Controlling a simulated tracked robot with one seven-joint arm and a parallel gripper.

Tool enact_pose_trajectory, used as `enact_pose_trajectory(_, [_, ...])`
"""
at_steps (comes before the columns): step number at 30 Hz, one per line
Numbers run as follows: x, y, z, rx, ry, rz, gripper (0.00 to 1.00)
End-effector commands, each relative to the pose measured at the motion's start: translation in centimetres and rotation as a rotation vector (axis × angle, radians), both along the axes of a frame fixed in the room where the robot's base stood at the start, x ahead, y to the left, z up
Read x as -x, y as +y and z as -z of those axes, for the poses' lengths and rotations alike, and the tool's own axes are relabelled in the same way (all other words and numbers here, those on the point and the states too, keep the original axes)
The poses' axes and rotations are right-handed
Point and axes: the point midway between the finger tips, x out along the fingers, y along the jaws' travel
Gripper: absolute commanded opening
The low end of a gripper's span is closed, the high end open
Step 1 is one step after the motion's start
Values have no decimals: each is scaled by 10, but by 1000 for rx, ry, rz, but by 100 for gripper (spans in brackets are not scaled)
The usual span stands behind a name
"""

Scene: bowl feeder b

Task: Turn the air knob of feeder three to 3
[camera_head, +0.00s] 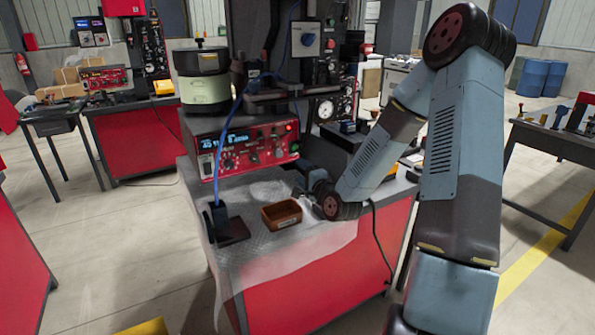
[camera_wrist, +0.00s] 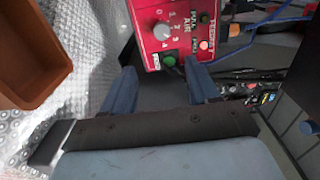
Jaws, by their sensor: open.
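A red control box (camera_wrist: 180,25) with a grey round knob (camera_wrist: 145,10) shows at the top of the wrist view. The knob has a printed number scale and the label AIR beside it; its pointer is too small to read. Below the label is a green button (camera_wrist: 168,60). My gripper (camera_wrist: 160,68) is open and empty. Its two blue fingers point toward the box, apart from the knob. In the head view a red controller (camera_head: 247,147) with a lit display stands under a bowl feeder (camera_head: 203,75). My arm reaches to its right, with the gripper mostly hidden by my wrist.
A brown bin (camera_head: 282,213) sits on the bubble-wrap-covered bench, left of my wrist; it also shows in the wrist view (camera_wrist: 32,50). A dark stand (camera_head: 230,225) with a blue hose is at the bench's left. Hoses and cables lie right of the box.

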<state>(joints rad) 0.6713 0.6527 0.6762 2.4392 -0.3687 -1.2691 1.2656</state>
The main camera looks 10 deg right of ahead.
Motion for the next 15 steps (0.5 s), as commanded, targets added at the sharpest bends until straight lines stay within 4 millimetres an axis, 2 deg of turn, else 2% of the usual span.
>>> enact_pose_trajectory(5, [1,5,-3,93,26,-16,60])
enact_pose_trajectory(15, [18,9,-20,540,168,-75,60])
